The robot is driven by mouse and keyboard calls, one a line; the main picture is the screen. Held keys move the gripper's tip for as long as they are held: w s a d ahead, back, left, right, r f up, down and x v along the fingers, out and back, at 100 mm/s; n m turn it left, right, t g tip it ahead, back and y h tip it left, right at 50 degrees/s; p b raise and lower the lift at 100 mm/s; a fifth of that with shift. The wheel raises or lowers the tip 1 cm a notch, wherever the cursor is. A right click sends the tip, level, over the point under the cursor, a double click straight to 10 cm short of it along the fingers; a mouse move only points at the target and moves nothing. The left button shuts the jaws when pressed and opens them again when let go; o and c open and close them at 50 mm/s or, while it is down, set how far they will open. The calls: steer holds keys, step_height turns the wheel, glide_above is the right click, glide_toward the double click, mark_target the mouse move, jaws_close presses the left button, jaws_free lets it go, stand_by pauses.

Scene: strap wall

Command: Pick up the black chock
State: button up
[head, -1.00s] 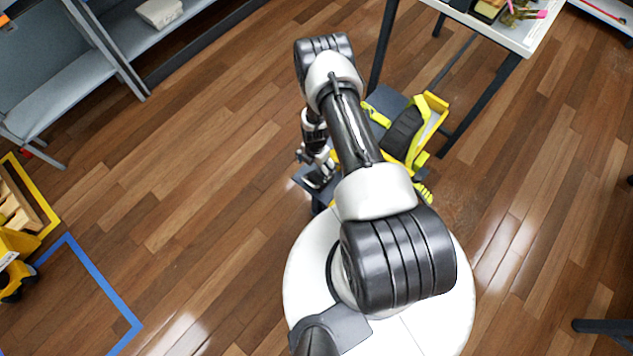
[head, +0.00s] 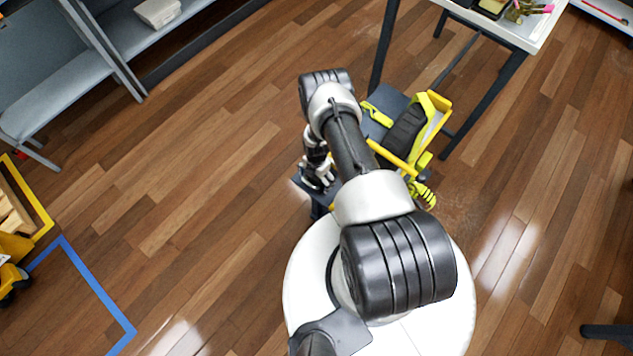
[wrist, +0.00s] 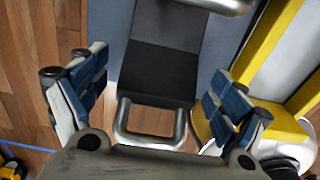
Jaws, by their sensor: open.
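The black chock (wrist: 160,72) shows in the wrist view as a dark block with a lighter grey upper face and a black lower face. It lies on a blue-grey surface (wrist: 221,48). A bent silver bar (wrist: 122,128) shows at its near end, and another silver bar (wrist: 215,4) at its far end. My gripper (wrist: 155,85) is open, with one blue-padded finger on each side of the block, and no contact is visible. In the head view my gripper (head: 320,180) is over the left end of a low dark bench, and the chock cannot be made out there.
A yellow frame with a black part (head: 405,130) stands on the bench right of my arm. A yellow-striped object (head: 424,194) lies near it. A white-topped table (head: 535,32) is behind at right, and grey shelving (head: 55,95) is at left. The floor between is clear.

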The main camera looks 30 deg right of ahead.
steer(key=shift+c, duration=0.4)
steer(key=c, duration=1.3)
